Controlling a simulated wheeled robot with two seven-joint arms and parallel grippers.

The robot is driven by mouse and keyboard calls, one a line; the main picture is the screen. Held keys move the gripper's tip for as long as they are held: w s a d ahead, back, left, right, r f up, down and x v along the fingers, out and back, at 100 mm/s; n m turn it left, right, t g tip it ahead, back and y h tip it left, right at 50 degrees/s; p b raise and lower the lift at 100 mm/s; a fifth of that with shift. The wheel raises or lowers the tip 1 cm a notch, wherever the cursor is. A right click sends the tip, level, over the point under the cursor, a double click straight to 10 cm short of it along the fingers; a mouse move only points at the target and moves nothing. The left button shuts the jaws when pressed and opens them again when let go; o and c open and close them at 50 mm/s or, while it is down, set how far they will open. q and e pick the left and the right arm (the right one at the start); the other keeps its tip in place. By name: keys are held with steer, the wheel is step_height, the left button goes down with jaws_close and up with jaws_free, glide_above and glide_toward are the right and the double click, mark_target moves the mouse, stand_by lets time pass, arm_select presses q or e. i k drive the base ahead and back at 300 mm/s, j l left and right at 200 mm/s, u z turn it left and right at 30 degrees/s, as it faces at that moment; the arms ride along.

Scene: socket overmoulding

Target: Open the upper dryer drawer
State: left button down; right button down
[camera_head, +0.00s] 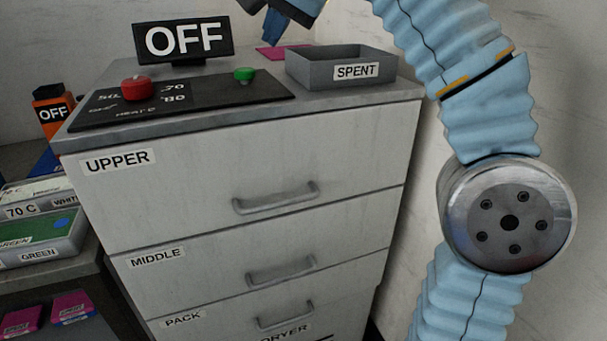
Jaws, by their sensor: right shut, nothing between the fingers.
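The dryer is a grey cabinet with stacked drawers. The upper drawer (180,189), labelled UPPER, looks shut, with its front in line with the drawers below. Its grey bar handle (276,202) is in plain view with nothing on it. My right gripper (272,24) shows only in part at the top edge, above the back of the dryer top. It is shut and empty, well apart from the handle. My right arm's blue sleeve runs down the right side. My left gripper is not in view.
The middle drawer handle (281,271) and pack drawer handle (285,315) sit below. On top are a SPENT tray (308,70), an OFF sign (183,40), a red knob (138,89) and a green button (244,74). Labelled bins (40,257) stand at left.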

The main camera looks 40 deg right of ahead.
mark_target(139, 193)
steer(key=k+l, duration=0.15)
steer(key=k, duration=0.45)
steer(key=k+l, duration=0.15)
steer(key=k, duration=0.45)
